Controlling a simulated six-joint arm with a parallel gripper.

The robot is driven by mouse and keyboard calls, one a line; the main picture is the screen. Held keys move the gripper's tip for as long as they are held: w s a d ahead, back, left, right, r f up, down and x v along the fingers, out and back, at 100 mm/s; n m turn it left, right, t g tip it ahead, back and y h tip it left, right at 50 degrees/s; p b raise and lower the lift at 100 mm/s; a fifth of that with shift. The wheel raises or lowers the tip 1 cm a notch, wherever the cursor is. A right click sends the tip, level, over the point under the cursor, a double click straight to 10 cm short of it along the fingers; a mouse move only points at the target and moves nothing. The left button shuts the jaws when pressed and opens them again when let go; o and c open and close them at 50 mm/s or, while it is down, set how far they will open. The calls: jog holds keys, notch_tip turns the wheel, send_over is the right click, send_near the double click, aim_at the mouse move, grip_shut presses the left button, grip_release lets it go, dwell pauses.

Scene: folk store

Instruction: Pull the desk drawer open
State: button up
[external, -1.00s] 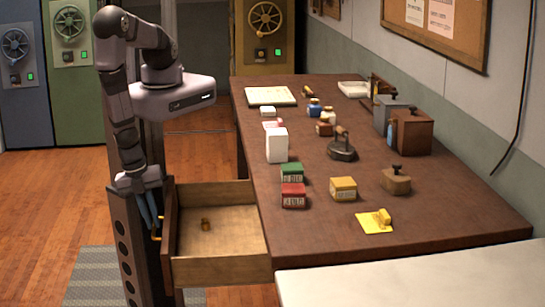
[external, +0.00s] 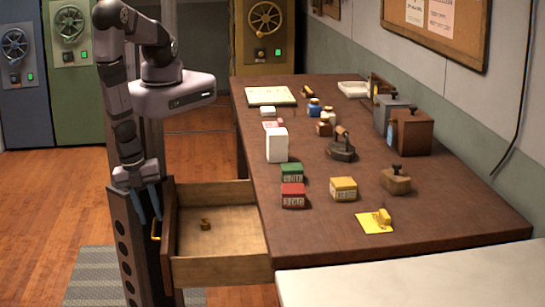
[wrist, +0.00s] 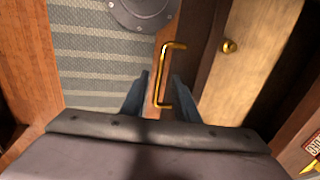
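The desk drawer (external: 222,271) stands pulled out from the left side of the wooden desk (external: 410,235), with its interior showing. Its brass handle (external: 155,231) is on the drawer front; it also shows in the wrist view (wrist: 158,77). Nothing is gripped.
On the desk stand a red box (external: 293,196), a green box (external: 291,173), a yellow box (external: 343,189), a white carton (external: 277,145) and an iron (external: 342,150). The floor left of my arm is clear.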

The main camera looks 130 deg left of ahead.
jog(key=shift+s+d+r+p, duration=0.15)
jog(key=shift+r+p, duration=0.35)
jog(key=shift+r, duration=0.4)
jog(key=shift+s+d+r+p, duration=0.1)
jog(key=shift+r+p, duration=0.45)
jog(key=shift+r, duration=0.35)
jog(key=shift+s+d+r+p, duration=0.15)
jog(key=shift+r+p, duration=0.35)
jog(key=shift+r, duration=0.4)
jog(key=w+a+r+n+g+h+b, duration=0.25)
jog(key=w+r+n, duration=0.25)
jog(key=w+r, duration=0.6)
jog(key=a+r+n+b, duration=0.1)
jog(key=a+r, duration=0.3)
jog(key=a, duration=0.4)
jog(key=a+r+n+b, duration=0.1)
jog(key=a+r, duration=0.3)
jog(key=a, duration=0.5)
jog(key=shift+s+n+t+y, duration=0.4)
jog(key=shift+n+t+y, duration=0.05)
jog(key=shift+n, duration=0.45)
